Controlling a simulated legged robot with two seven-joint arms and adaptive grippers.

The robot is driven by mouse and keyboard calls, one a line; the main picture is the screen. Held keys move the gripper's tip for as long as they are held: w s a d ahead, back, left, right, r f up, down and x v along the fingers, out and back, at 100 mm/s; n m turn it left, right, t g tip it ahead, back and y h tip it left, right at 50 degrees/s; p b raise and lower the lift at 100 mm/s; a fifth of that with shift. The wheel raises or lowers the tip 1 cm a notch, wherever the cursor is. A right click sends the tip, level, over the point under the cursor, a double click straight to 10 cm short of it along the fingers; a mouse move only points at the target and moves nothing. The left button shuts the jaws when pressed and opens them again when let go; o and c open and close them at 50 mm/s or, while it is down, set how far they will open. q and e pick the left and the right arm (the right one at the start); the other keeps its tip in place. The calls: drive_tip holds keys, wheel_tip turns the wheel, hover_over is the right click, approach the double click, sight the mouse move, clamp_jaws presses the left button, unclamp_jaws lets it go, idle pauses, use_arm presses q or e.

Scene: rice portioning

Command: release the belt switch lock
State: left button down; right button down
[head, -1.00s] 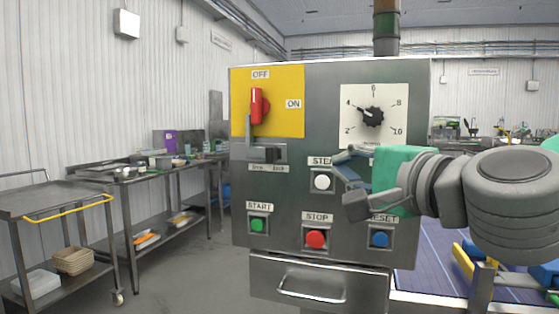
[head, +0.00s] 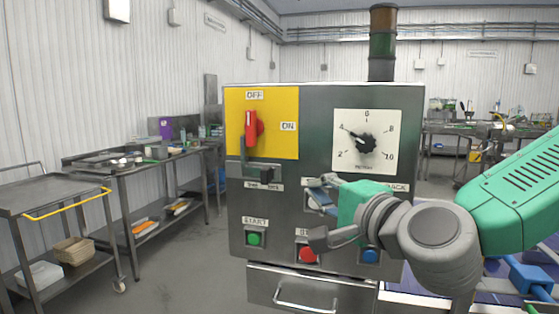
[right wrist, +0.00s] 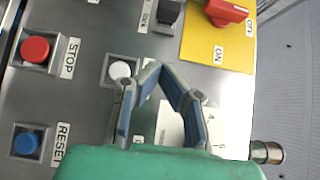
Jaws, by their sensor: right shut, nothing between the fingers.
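The belt switch is a red handle (head: 251,128) on a yellow plate (head: 284,145); it stands upright, towards the OFF label. Below it, the lock is a small dark block (head: 267,173) on a metal slide, at the right end above its label. The right wrist view also shows the lock block (right wrist: 169,14) and the red handle (right wrist: 227,12). My right gripper (head: 311,183) is shut and empty, its tips in front of the panel, right of and slightly below the lock. In the right wrist view its fingertips (right wrist: 159,70) meet beside the white button. My left gripper is not in view.
The panel carries a dial (head: 366,143), a green START button (head: 254,239), a red STOP button (head: 308,255) and a blue RESET button (head: 370,256). The white button (right wrist: 120,70) is near my fingers. A drawer handle (head: 304,300) is below.

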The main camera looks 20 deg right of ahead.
sight(261, 179)
drive_tip(key=w, duration=0.2)
drive_tip(key=w+a+p, duration=0.1)
drive_tip(key=w, duration=0.2)
drive_tip(key=shift+w+f, duration=0.1)
drive_tip(key=shift+w, duration=0.25)
drive_tip(key=shift+w+a, duration=0.35)
drive_tip(key=shift+a, duration=0.25)
drive_tip(key=shift+w+a, duration=0.35)
drive_tip(key=shift+a, duration=0.25)
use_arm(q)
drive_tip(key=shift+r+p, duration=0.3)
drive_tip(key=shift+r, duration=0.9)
use_arm(e)
drive_tip(key=shift+w+a, duration=0.25)
drive_tip(key=shift+a, duration=0.4)
drive_tip(key=shift+d, duration=0.1)
drive_tip(key=shift+w, duration=0.15)
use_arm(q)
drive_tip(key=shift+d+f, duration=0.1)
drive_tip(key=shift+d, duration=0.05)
use_arm(e)
drive_tip(key=w+a, duration=0.1)
drive_tip(key=a, duration=0.2)
drive_tip(key=shift+w+a, duration=0.1)
drive_tip(key=shift+w, duration=0.3)
